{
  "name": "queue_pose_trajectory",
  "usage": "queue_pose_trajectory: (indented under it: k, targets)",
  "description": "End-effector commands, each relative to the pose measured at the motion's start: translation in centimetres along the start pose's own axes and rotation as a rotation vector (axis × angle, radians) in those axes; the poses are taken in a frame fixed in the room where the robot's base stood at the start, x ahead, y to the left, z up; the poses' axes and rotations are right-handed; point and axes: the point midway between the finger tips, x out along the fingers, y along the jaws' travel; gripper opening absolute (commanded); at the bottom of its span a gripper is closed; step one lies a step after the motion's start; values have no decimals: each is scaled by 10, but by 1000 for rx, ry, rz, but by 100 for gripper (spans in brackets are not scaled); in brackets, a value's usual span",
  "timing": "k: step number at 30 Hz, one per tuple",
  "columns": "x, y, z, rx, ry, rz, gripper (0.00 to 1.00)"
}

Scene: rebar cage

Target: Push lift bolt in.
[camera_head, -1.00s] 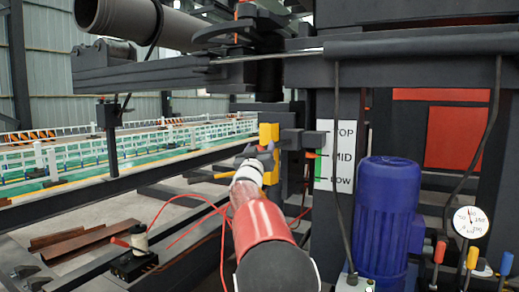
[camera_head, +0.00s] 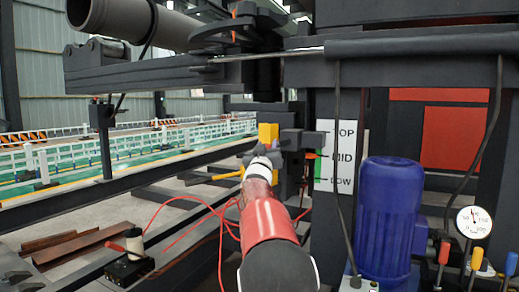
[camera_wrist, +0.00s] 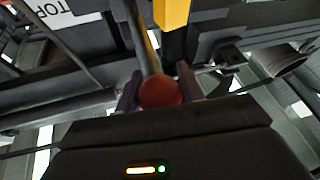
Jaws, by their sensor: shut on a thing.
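A round dark-red knob (camera_wrist: 160,92) on a grey rod, which looks like the end of the lift bolt, sits between the fingers of my gripper (camera_wrist: 158,88) in the wrist view. The fingers are shut on it from both sides. In the head view my gripper (camera_head: 262,152) is at the dark mechanism beside a yellow block (camera_head: 267,133). The yellow block also shows in the wrist view (camera_wrist: 173,14). My wrist hides the knob in the head view, and how deep the bolt sits cannot be told.
A TOP/MID/LOW scale (camera_head: 338,155) with a green mark stands right of my gripper. A blue motor (camera_head: 389,215) and a pressure gauge (camera_head: 473,221) are further right. A dark beam (camera_head: 180,72) crosses above. A red cable loops at the lower left.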

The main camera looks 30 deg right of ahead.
Motion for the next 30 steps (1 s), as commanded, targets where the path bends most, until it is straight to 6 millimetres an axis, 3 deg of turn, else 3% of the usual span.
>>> queue_pose_trajectory:
  k: [5, 6, 10, 20, 30]
  targets:
    - [1, 0, -2, -1, 3, 0, 0]
    - [1, 0, -2, -2, 3, 0, 40]
    - [1, 0, -2, -2, 3, 0, 57]
    - [-2, 0, -1, 0, 2, 0, 59]
    - [-52, 0, 0, 0, 2, -1, 59]
